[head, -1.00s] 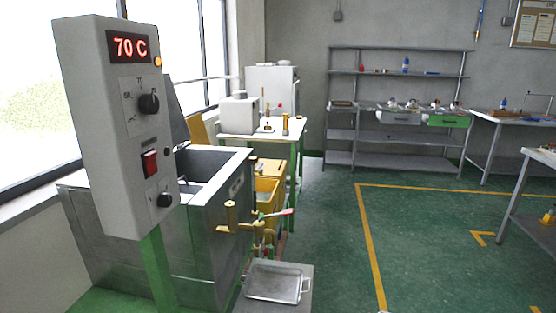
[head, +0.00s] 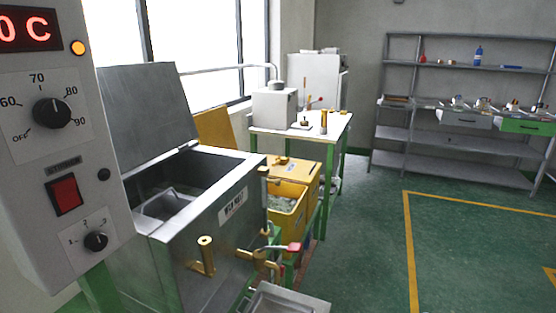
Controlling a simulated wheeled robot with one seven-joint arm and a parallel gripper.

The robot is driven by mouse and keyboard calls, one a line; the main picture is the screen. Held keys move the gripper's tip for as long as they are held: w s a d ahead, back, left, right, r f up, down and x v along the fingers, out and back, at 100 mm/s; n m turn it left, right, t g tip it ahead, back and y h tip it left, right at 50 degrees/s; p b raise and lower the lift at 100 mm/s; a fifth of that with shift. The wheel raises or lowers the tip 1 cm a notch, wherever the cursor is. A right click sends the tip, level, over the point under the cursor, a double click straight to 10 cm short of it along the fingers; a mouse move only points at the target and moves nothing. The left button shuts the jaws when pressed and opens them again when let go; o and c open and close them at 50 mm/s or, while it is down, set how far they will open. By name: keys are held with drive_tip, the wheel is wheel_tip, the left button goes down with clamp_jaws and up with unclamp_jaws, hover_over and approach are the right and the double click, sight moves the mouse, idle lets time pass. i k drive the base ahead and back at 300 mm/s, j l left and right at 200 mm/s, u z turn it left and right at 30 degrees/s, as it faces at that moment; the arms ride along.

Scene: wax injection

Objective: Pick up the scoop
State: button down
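I cannot make out the scoop with certainty. A grey metal vessel (head: 165,204) shows inside the open wax tank (head: 225,236); I cannot tell whether it is the scoop or a fixed part. A yellow bin (head: 292,222) behind the tank holds pale wax pieces (head: 284,202), and no scoop is clear in it. My gripper is not in view.
The control box (head: 58,150) stands close at the left. A white table (head: 318,129) and grey shelves (head: 415,140) stand behind. Green floor (head: 370,230) is clear at the right.

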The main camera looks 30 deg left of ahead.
sight(279, 161)
drive_tip(key=i+l+u, duration=0.1)
drive_tip(key=i+u, duration=0.35)
drive_tip(key=i+l+u, duration=0.25)
drive_tip(key=i+u, duration=0.25)
drive_tip(key=i+l+u, duration=0.25)
drive_tip(key=u, duration=0.2)
drive_tip(key=i+l+u, duration=0.2)
drive_tip(key=l+u, duration=0.3)
drive_tip(key=i+l+u, duration=0.1)
drive_tip(key=l, duration=0.2)
drive_tip(key=i+l+u, duration=0.1)
drive_tip(key=l, duration=0.25)
drive_tip(key=i+l+u, duration=0.1)
drive_tip(key=l, duration=0.25)
drive_tip(key=i+l+u, duration=0.2)
drive_tip(key=i, duration=0.2)
drive_tip(key=i+u, duration=0.15)
drive_tip(key=i, duration=0.3)
drive_tip(key=i+u, duration=0.1)
drive_tip(key=i, duration=0.1)
